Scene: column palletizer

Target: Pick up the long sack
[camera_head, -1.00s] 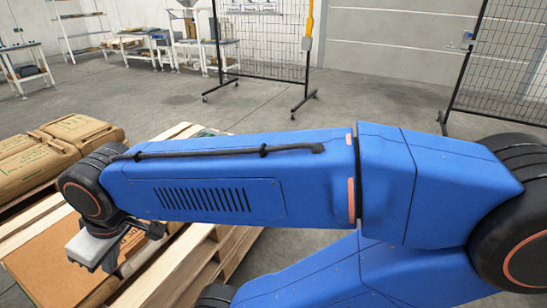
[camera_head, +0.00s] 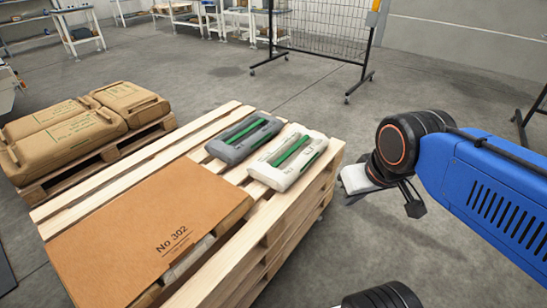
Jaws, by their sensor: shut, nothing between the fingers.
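Several brown sacks with green print lie on a pallet at the left; a long one (camera_head: 68,136) is in front, another (camera_head: 45,117) is behind it, and one (camera_head: 130,103) is at the right end. On the nearer pallet lie a grey sack (camera_head: 240,140) and a white sack (camera_head: 283,165), each with a green band. I cannot tell for sure which one is the long sack. My gripper (camera_head: 413,206) is shut and empty, in the air right of the nearer pallet, apart from all the sacks. Its fingers show only in part.
A brown sheet marked No 302 (camera_head: 140,230) covers the front of the wooden pallet stack (camera_head: 250,235). The sacks at the left lie on a lower pallet (camera_head: 100,160). A mesh fence (camera_head: 320,35) stands behind, with open floor (camera_head: 290,95) before it. Workbenches line the back.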

